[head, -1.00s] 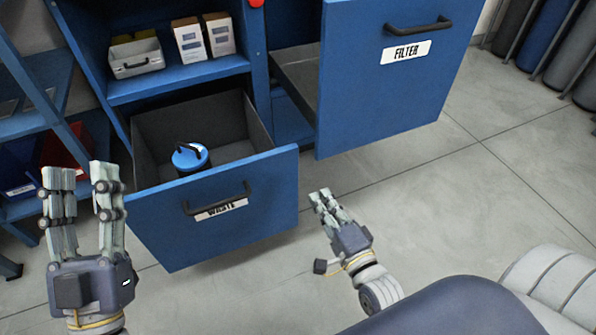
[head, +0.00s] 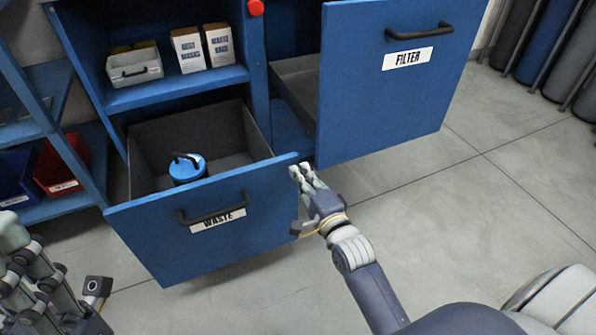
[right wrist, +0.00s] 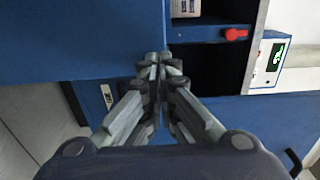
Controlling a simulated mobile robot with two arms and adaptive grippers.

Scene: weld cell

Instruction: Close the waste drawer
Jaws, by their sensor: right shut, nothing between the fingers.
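The waste drawer (head: 165,248) stands pulled out below the shelf in the head view, its blue front carrying a black handle (head: 212,211) and a WASTE label. A blue lidded canister (head: 187,168) stands inside it. My right gripper (head: 303,172) is shut and empty, its fingertips close to the right end of the drawer front; I cannot tell whether they touch it. In the right wrist view its fingers (right wrist: 158,75) are together in front of blue panels. My left gripper (head: 35,275) is at the lower left, partly cut off, and its opening is unclear.
The filter drawer (head: 385,95) also stands out, to the right of and above the waste drawer. The shelf above holds a grey bin (head: 134,64) and two boxes (head: 203,47). A side rack with a red bin (head: 60,170) is at left.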

